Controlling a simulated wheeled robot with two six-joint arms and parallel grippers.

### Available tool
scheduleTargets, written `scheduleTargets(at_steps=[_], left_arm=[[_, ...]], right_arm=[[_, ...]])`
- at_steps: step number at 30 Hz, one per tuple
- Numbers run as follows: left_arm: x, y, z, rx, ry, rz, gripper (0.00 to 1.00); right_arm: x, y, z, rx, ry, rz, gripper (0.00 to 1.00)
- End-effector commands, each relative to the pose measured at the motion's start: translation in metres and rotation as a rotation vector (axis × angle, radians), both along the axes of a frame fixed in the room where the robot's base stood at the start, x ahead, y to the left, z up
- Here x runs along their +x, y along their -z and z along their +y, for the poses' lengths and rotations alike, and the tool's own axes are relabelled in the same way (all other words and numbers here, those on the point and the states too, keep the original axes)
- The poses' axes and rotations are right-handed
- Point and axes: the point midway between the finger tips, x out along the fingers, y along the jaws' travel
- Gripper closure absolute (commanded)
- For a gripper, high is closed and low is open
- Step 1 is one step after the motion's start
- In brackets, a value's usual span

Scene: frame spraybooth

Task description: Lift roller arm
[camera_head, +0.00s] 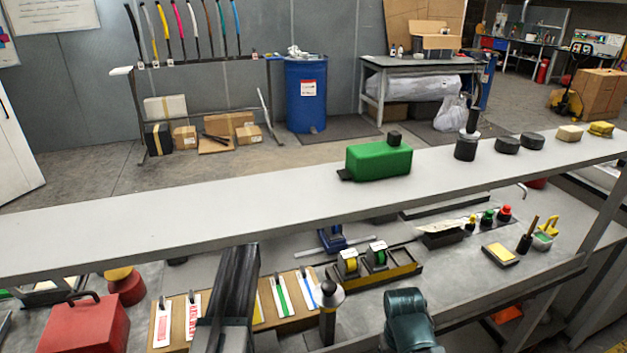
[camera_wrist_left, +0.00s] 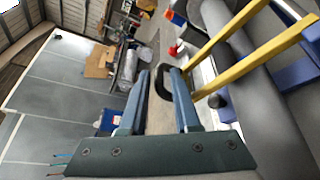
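I cannot pick out a roller arm with certainty. In the left wrist view my left gripper (camera_wrist_left: 160,72) has its two blue fingers apart. A black loop-shaped thing (camera_wrist_left: 165,84) shows between them near the right finger; whether it touches is unclear. Right of the fingers two yellow bars (camera_wrist_left: 232,45) cross a thick grey cylinder (camera_wrist_left: 262,105). In the head view a dark arm-like shape (camera_head: 236,290) rises at the bottom, left of centre. A teal rounded shape (camera_head: 405,320), likely part of my right arm, shows at the bottom. I see no right fingertips.
A long grey shelf (camera_head: 240,205) crosses the head view, with a green canister (camera_head: 378,162) on it. Below stand a red can (camera_head: 85,325), a tape holder (camera_head: 375,280) and a dark bottle (camera_head: 328,310). A blue drum (camera_head: 306,95) stands behind.

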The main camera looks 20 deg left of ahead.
Motion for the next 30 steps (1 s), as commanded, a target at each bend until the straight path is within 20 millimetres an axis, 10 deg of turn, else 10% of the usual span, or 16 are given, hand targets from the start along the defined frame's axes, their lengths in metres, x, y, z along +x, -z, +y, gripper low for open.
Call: scheduleTargets(at_steps=[5,30], left_arm=[[0.0,-0.0001,0.0004,0.0,-0.001,-0.001,1.0],[0.001,-0.0002,0.0021,0.001,-0.003,-0.001,1.0]], right_arm=[[0.0,0.0,0.0,0.0,0.0,0.0,0.24],[0.0,-0.0001,0.0,0.0,0.0,0.0,0.24]])
